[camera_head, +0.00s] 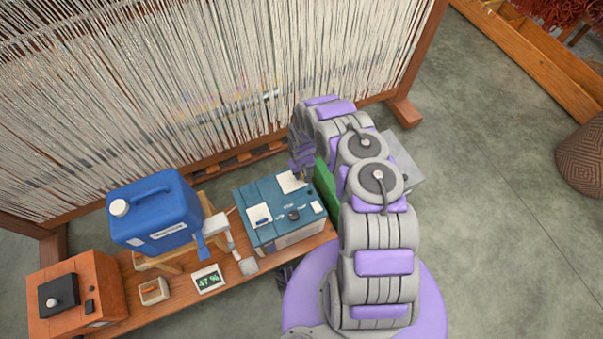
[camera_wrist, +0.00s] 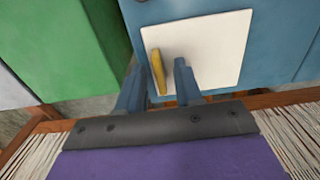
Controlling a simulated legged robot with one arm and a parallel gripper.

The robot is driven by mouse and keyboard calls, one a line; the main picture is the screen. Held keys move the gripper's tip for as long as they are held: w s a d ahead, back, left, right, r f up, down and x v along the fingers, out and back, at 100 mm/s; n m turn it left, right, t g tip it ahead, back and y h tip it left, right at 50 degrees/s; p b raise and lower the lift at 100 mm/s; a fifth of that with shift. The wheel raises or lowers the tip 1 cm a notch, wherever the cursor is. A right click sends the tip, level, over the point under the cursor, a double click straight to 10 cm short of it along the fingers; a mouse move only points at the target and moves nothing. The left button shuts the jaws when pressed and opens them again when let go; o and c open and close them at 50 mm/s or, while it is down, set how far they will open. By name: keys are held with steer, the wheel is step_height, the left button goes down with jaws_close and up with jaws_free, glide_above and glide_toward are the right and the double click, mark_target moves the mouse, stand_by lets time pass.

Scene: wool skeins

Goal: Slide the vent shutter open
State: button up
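A white shutter plate (camera_wrist: 205,55) with an upright yellow handle (camera_wrist: 157,68) is on the blue box, close up in the wrist view. In the head view the same white plate (camera_head: 291,182) lies on the top of the blue box (camera_head: 262,236), at its far right corner. My gripper (camera_wrist: 159,76) is open, one finger on each side of the yellow handle, with gaps showing on both sides. In the head view the arm hides most of my gripper, and the handle is hard to make out.
A green box (camera_head: 326,190) stands right beside the blue box. A blue jug (camera_head: 155,212), a display reading 47 % (camera_head: 208,280) and an orange-brown box (camera_head: 78,292) share the wooden bench. A loom with pale threads (camera_head: 200,80) rises close behind.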

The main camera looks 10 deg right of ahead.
steer(key=shift+c, duration=0.3)
jaws_close()
stand_by(1.1)
